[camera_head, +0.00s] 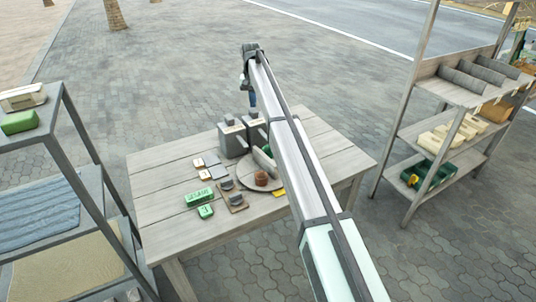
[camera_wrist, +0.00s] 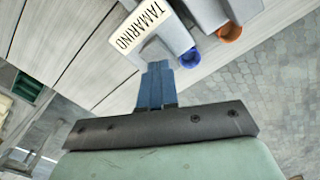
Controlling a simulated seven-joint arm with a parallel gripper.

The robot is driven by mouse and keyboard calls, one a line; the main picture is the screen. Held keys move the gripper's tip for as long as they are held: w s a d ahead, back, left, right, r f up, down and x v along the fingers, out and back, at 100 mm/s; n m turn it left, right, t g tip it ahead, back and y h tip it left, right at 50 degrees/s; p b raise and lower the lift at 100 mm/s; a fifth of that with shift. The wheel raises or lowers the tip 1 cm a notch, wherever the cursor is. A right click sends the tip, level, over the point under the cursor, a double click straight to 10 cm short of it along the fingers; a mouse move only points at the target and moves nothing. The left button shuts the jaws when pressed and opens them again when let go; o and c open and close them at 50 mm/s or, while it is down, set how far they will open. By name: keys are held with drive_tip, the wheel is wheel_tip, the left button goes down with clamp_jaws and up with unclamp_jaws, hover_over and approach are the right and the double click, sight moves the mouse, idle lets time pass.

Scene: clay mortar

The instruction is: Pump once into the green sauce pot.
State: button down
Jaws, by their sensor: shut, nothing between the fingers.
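Two grey box-shaped pump dispensers stand at the back of the table, a left one (camera_head: 232,142) and a right one (camera_head: 256,133) partly behind my arm. My gripper (camera_head: 253,105) points down with blue fingers, above the dispensers. Its fingers (camera_wrist: 157,66) are shut and empty, appearing over a grey dispenser part; contact cannot be told. A round board (camera_head: 244,182) holds a brown pot (camera_head: 262,178). A dark green bit (camera_head: 266,151), possibly the green pot, is mostly hidden by my arm.
Green blocks (camera_head: 199,196) and small tiles lie on the table's left, near a dark stamp-like piece (camera_head: 232,196). A shelf (camera_head: 447,130) stands right and a rack (camera_head: 75,170) left.

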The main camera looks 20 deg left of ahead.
sight(253, 110)
drive_tip(key=shift+f, duration=0.25)
drive_tip(key=shift+f, duration=0.35)
drive_tip(key=shift+f, duration=0.4)
idle(0.4)
drive_tip(key=shift+f, duration=0.6)
idle(0.3)
drive_tip(key=shift+r, duration=1.6)
drive_tip(key=shift+r, duration=0.1)
